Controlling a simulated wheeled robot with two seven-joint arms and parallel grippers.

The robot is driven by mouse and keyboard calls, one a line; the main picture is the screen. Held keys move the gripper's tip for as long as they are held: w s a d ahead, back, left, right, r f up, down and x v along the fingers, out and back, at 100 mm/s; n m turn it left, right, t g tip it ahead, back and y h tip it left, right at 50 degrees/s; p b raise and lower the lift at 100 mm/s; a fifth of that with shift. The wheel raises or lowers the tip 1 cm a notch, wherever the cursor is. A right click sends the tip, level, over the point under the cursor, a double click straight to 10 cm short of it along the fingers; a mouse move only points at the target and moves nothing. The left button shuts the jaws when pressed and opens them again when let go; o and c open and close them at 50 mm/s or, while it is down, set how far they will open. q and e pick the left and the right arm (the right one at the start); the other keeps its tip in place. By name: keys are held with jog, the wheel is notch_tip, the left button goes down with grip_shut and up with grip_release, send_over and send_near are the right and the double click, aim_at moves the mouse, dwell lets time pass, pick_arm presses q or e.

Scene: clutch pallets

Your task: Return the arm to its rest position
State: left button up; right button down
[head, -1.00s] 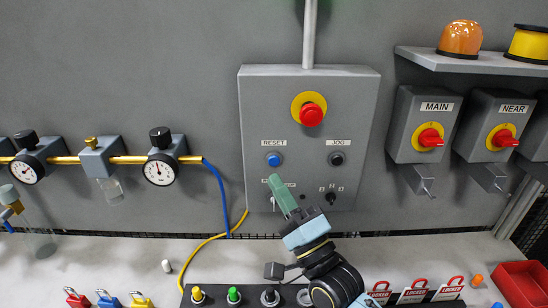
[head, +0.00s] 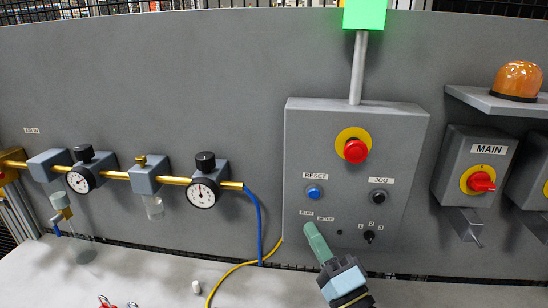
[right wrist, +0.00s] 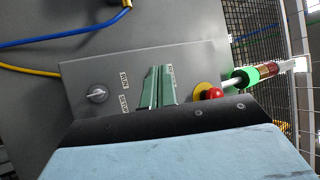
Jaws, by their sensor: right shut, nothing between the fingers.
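My right gripper (head: 309,228) has green fingers, shut and empty. It reaches up from the bottom of the head view, in front of the lower left part of the grey control box (head: 410,150). Its fingers hide the spot below the RUN and SETUP labels. In the right wrist view the shut fingers (right wrist: 158,88) stand before the box, with the selector knob (right wrist: 97,94) to their left, clear of them. I cannot judge the gap between fingertips and box. My left gripper is not in view.
The box carries a red emergency stop (head: 355,150), a blue RESET button (head: 313,192) and a black JOG button (head: 378,197). A green-lit lamp (head: 365,14) stands above it. A yellow cable (head: 232,272) lies left of my gripper. The MAIN switch (head: 478,180) is at right.

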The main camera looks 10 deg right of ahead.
notch_tip(320, 180, down, 10)
jog(key=s+n+g+h, duration=0.2)
jog(key=s+n+g, duration=0.1)
jog(key=n+g, duration=0.25)
jog(key=s+d+f+n+g+h, duration=0.35)
jog(key=s+f+g, duration=0.3)
jog(key=s, duration=0.35)
jog(key=s+d+f+n+g+h, duration=0.2)
jog(key=s+d+f+n+g, duration=0.3)
jog(key=s+f, duration=0.4)
notch_tip(320, 180, down, 27)
jog(key=s+g+b, duration=0.2)
jog(key=g+b, duration=0.1)
jog(key=b, duration=0.2)
jog(key=s+d+f+b, duration=0.3)
jog(key=s+f+b, duration=0.2)
jog(key=s+f, duration=1.2)
notch_tip(320, 180, down, 3)
jog(key=shift+f+g, duration=0.15)
jog(key=shift+g, duration=0.25)
jog(key=shift+d, duration=0.1)
